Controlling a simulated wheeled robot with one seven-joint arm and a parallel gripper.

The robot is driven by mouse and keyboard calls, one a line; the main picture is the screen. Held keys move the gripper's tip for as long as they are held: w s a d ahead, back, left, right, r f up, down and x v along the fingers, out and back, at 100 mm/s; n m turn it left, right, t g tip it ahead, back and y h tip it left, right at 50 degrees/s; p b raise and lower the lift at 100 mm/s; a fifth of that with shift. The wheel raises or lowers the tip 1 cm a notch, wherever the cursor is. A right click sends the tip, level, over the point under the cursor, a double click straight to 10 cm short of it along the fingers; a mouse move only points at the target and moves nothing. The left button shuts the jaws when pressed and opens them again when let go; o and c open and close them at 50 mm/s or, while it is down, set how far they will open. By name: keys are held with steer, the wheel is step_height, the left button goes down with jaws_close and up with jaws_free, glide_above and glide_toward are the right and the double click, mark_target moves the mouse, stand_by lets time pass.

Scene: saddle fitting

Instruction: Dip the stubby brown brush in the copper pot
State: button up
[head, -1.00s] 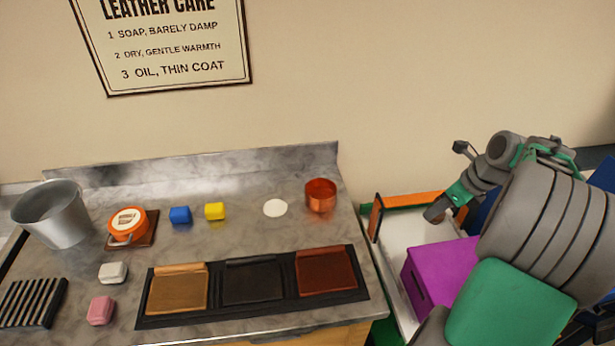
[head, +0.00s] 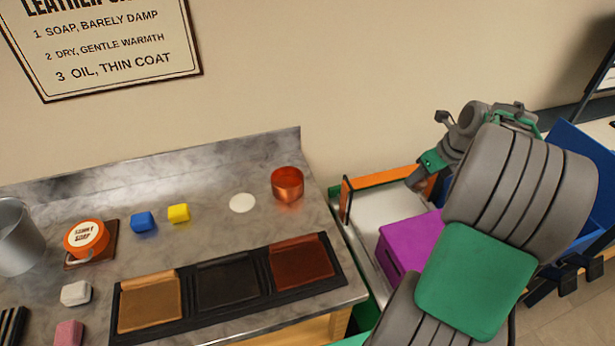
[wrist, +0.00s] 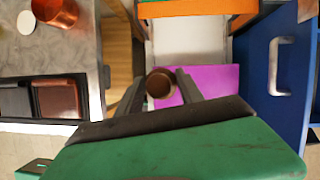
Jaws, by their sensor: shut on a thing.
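The copper pot (head: 287,184) stands upright at the right back of the grey counter. It also shows at the top left of the wrist view (wrist: 56,12). My gripper (wrist: 160,92) is shut on a stubby brown round thing, which I take to be the brush (wrist: 160,84). Only its round end shows between the two fingers; the rest is hidden. In the head view my gripper (head: 417,178) is to the right of the pot, off the counter and above the cart, apart from the pot.
A purple box (head: 405,246) sits in the pale cart with an orange edge (head: 385,182). A blue cabinet (wrist: 266,90) is to the right.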

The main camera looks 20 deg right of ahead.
steer(key=w+a+f+n+y+p, duration=0.15)
steer(key=w+a, duration=0.25)
steer(key=a, duration=0.5)
steer(key=w+a+f+n+y+p, duration=0.1)
steer(key=w+a+f+n+p, duration=0.2)
steer(key=a, duration=0.6)
steer(key=w+a+n+y+p, duration=0.1)
steer(key=w+a+n+p, duration=0.15)
steer(key=w+a, duration=0.45)
steer(key=w+a+r+n+y, duration=0.1)
steer(key=w+a+r+n, duration=0.1)
steer(key=w+a+r, duration=0.3)
steer(key=shift+t, duration=0.5)
steer(key=shift+w+a+f+b, duration=0.1)
steer(key=shift+w+f+b, duration=0.1)
steer(key=shift+f+b, duration=1.25)
steer(key=shift+w+d+f+b, duration=0.15)
steer(key=shift+f+b, duration=0.65)
steer(key=shift+f, duration=1.2)
steer(key=shift+w+a+f+b, duration=0.15)
steer(key=shift+w+f+b, duration=0.1)
steer(key=shift+f+b, duration=1.2)
steer(key=shift+f+p, duration=0.2)
steer(key=shift+p, duration=0.15)
steer(key=shift+r, duration=0.1)
